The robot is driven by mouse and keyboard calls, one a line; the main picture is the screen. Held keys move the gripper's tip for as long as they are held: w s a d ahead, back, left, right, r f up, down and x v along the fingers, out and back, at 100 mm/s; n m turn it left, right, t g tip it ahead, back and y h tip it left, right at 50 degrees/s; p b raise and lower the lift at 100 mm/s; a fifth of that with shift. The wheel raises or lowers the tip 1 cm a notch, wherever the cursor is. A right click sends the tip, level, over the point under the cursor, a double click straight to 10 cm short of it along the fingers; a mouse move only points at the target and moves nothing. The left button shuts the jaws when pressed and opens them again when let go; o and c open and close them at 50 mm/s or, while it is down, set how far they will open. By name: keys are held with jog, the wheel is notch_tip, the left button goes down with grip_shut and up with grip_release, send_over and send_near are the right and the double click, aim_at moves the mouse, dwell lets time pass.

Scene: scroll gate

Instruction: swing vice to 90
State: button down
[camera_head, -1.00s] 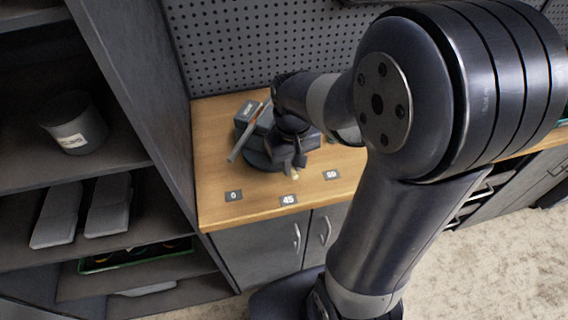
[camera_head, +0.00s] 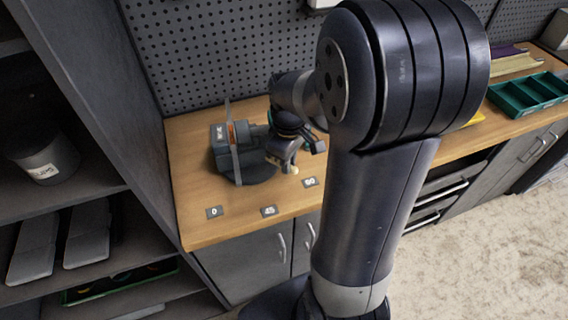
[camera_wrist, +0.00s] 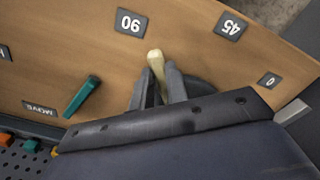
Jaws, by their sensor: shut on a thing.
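The dark grey vice (camera_head: 226,160) stands on a round base on the wooden bench, with a long pale bar across its jaws. Label plates 0 (camera_head: 214,212), 45 (camera_head: 269,211) and 90 (camera_head: 310,182) lie along its front. A cream-tipped lever (camera_head: 294,170) sticks out of the vice close to the 90 plate. My gripper (camera_head: 284,157) is shut on this lever. In the wrist view the cream tip (camera_wrist: 155,58) shows between my fingers (camera_wrist: 157,84), pointing a little to the 45 side of the 90 plate (camera_wrist: 131,22). My wrist hides part of the vice.
A tall grey shelf unit (camera_head: 95,95) stands close on the left. A pegboard (camera_head: 210,50) rises behind the bench. A green tray (camera_head: 530,95) sits far right. The wrist view shows a green item (camera_wrist: 82,96) on the bench.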

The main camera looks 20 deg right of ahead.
jog(key=shift+w+d+n, duration=0.6)
jog(key=shift+d+n, duration=0.1)
jog(key=shift+r, duration=0.1)
jog(key=c, duration=1.4)
grip_release()
notch_tip(320, 180, up, 11)
jog(key=shift+f, duration=0.2)
notch_tip(320, 180, down, 11)
jog(key=shift+r, duration=0.1)
